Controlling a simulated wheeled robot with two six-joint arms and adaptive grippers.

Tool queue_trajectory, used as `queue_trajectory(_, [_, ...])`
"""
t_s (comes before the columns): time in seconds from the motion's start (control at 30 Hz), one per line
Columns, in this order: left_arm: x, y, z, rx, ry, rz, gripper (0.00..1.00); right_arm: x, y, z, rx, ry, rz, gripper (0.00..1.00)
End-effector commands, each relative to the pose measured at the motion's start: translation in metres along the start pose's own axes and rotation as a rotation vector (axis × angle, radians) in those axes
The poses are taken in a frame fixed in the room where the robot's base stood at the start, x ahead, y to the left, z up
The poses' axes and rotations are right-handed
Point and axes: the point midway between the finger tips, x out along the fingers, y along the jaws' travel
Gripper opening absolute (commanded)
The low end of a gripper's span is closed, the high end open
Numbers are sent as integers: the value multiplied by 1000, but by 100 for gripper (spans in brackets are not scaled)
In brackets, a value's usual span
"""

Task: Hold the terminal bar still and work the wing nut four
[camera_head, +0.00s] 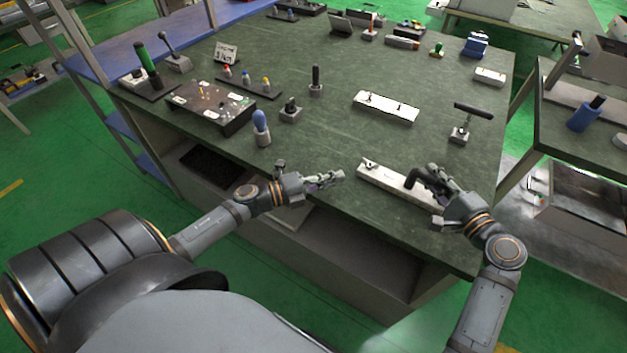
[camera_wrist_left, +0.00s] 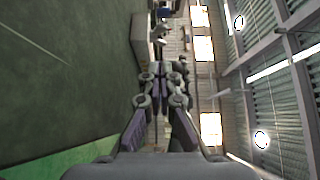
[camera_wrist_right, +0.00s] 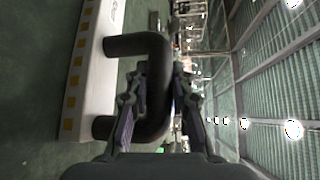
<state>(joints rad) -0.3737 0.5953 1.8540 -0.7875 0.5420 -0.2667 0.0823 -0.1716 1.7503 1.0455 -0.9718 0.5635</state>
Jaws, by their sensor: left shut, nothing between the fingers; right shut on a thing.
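A long white bar (camera_head: 385,184), which looks like the terminal bar, lies near the front edge of the green table. A small metal piece (camera_head: 368,163) at its left end may be the wing nut; its details are too small to tell. A black U-shaped handle (camera_wrist_right: 158,85) stands at the bar's right part. My right gripper (camera_head: 430,178) is shut on this handle. My left gripper (camera_head: 338,175) is shut and empty, just left of the bar's left end and apart from it. The bar's end (camera_wrist_left: 142,38) also shows ahead of the left fingers in the left wrist view.
A second white bar (camera_head: 386,106) lies behind. A T-handled tool (camera_head: 463,122) stands at the right. A blue-topped knob (camera_head: 261,128), a black-topped post (camera_head: 316,80) and a dark panel (camera_head: 211,106) stand to the left. The table between the two bars is clear.

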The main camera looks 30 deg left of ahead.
Motion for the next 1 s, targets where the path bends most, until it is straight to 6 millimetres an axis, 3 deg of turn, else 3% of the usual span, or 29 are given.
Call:
queue_trajectory(0.2, [-34,2,3,0,4,7,0,0,2,0,-1,0,4,0])
queue_trajectory(0.4, [-55,1,5,0,6,5,0,0,2,0,-2,1,4,0])
queue_trajectory(0.8, [-64,0,7,-1,-1,0,0,0,2,0,-3,2,3,0])
queue_trajectory(0.83, [-64,0,7,-1,-1,0,0,0,2,0,-3,2,3,27])
queue_trajectory(1.0, [-64,0,7,-1,-1,0,0,0,1,0,-2,1,2,49])
